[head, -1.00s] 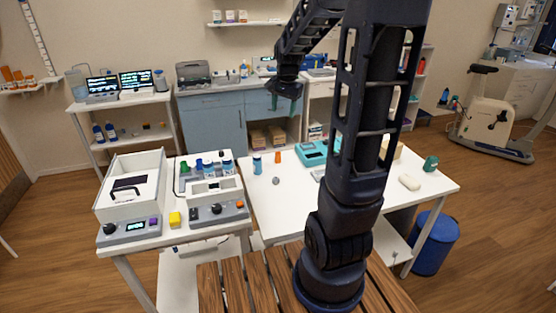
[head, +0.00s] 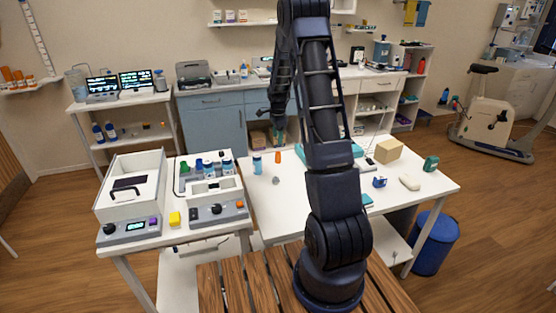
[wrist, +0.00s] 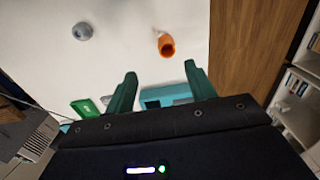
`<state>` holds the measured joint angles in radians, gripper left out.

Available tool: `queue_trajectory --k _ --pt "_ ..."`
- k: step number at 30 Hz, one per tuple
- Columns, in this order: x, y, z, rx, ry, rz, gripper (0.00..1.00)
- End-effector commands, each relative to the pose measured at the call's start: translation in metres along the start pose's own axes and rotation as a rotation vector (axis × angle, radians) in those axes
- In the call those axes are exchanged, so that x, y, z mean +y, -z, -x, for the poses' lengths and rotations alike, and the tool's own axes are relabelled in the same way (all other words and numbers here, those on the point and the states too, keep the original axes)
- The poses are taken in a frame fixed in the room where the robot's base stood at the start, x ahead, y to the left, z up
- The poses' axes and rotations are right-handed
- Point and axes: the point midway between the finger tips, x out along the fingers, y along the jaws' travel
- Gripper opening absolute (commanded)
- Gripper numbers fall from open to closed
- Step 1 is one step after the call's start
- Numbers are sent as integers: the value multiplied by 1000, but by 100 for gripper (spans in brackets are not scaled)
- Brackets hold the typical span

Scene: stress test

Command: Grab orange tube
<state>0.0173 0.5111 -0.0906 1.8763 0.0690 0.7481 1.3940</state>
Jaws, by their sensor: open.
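The orange tube (head: 278,157) stands near the far edge of the white table (head: 260,212), left of my arm. In the wrist view the orange tube (wrist: 166,45) appears beyond my fingertips, with its dark opening showing. My gripper (wrist: 160,70) is open and empty, its two green fingers spread apart, with the tube roughly in line with the gap but not between them. In the head view my gripper (head: 279,135) shows above and behind the tube, partly blending with the background.
A grey round object (wrist: 82,31) lies near the tube. A blue bottle (head: 257,163) stands left of it. A teal device (wrist: 165,95) shows behind the fingers. A cardboard box (head: 389,151) sits further right. White lab devices (head: 205,190) fill the left table.

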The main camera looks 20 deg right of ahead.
Motion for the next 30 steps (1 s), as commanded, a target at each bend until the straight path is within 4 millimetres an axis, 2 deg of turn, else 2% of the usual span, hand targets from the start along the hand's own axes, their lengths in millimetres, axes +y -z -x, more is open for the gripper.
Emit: queue_trajectory --k 3,8,18,25,30 --pt "-5 2 -12 1 -8 -29 55" --pt "-7 3 -22 2 -11 -38 55" --pt "-6 3 -66 1 -12 -36 55" --pt "-8 4 -79 1 -11 -37 55" --pt "-12 6 -100 1 -11 -37 55"
